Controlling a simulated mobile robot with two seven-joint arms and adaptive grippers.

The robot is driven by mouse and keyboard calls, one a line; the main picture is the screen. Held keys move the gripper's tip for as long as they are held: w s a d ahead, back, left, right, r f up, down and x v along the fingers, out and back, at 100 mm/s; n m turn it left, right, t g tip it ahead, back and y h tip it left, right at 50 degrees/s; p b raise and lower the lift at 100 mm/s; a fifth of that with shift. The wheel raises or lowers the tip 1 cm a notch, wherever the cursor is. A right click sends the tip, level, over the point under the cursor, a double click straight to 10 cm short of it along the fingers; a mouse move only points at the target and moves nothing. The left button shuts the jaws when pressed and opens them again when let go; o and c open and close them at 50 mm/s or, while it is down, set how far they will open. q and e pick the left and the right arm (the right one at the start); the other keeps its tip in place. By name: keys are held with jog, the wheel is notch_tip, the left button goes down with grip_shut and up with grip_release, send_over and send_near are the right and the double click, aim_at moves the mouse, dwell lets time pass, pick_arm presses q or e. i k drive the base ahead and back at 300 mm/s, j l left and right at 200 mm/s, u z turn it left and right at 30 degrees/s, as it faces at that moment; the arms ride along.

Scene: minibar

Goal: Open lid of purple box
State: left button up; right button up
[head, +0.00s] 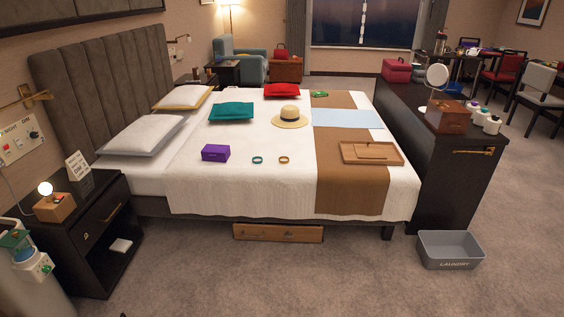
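The purple box (216,153) sits on the white bedspread, on the near left part of the bed. It is small and rectangular, and its lid looks closed. Its hinge side and any latch are too small to make out. Neither of my grippers can be made out in the head view.
The bed (240,190) also holds two rings (257,160), a straw hat (290,117), a wooden tray (371,153) and pillows. A dark nightstand (95,220) stands left. A grey laundry bin (450,250) is on the floor at right. Carpet before the bed is mostly clear.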

aim_at(210, 150)
jog(key=i+j+z, duration=0.1)
jog(key=i+j, duration=0.5)
jog(key=i, duration=0.2)
jog(key=l+z, duration=0.05)
